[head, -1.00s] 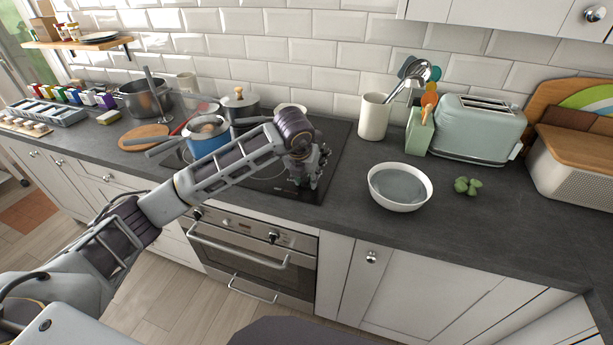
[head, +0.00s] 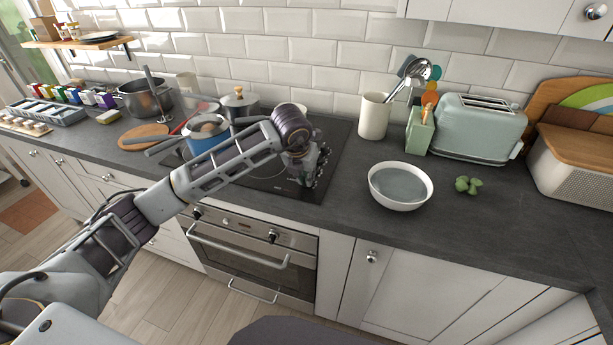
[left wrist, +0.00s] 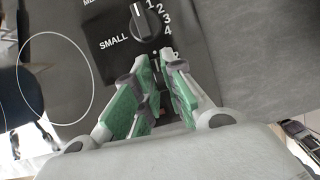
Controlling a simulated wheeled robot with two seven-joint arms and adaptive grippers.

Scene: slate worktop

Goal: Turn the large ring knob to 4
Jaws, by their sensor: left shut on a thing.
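My left gripper (head: 304,180) is at the front right of the black hob (head: 262,184), over its column of dark knobs. In the left wrist view its green-padded fingers (left wrist: 157,76) are closed around a knob that they almost wholly hide. I cannot read that knob's name or its pointer; part of a scale with a 2 shows beside the fingertips. Just beyond stands a separate black knob marked SMALL (left wrist: 144,22), with numbers 1 to 4 to its right. My right gripper is not in view.
A blue pot (head: 208,140) and a lidded pot (head: 240,104) stand on the hob. A white bowl (head: 400,187) is to the right of my left gripper. A utensil crock (head: 374,117) and toaster (head: 480,128) stand behind it. The worktop in front of the toaster is mostly clear.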

